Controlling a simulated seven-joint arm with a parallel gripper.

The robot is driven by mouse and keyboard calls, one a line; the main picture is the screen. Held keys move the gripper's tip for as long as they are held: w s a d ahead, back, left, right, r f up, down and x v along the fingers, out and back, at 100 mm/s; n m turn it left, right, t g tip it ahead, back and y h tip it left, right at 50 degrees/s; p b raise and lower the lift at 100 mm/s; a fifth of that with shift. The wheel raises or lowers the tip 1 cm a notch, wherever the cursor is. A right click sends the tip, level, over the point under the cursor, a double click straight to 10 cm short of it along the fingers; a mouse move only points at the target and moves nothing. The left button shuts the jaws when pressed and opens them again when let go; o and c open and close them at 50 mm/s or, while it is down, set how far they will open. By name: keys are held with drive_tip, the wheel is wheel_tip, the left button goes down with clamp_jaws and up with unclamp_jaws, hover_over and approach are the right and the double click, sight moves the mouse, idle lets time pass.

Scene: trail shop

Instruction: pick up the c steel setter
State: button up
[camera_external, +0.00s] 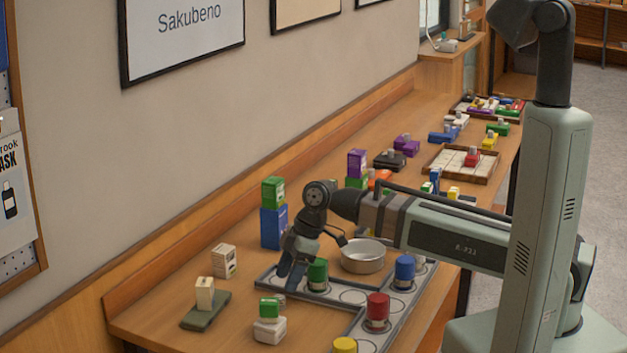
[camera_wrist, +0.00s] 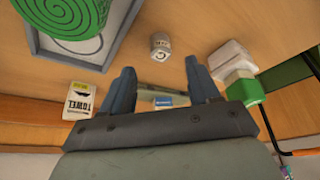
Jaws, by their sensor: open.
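A small grey steel cylinder with a dark mark on it, apparently the c steel setter (camera_wrist: 160,46), stands on the wooden table in the wrist view, ahead of and between my fingertips. In the external view the setter (camera_external: 279,298) shows partly, behind the green box on a white block. The letter is too small to read surely. My gripper (camera_external: 291,272) points down over the table near the grey tray's left end. In the wrist view my gripper (camera_wrist: 160,82) is open, with nothing between its fingers.
The green-topped box (camera_external: 269,308) on its white block is close beside the setter. The grey tray (camera_external: 345,306) holds green, red and blue cylinders. A metal pan (camera_external: 362,256) stands behind it. A towel box (camera_wrist: 80,101) and a dark green block (camera_external: 206,310) are nearby.

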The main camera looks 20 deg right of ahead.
sight(280, 296)
drive_tip(key=shift+x, duration=2.8)
drive_tip(key=shift+d, duration=0.1)
clamp_jaws()
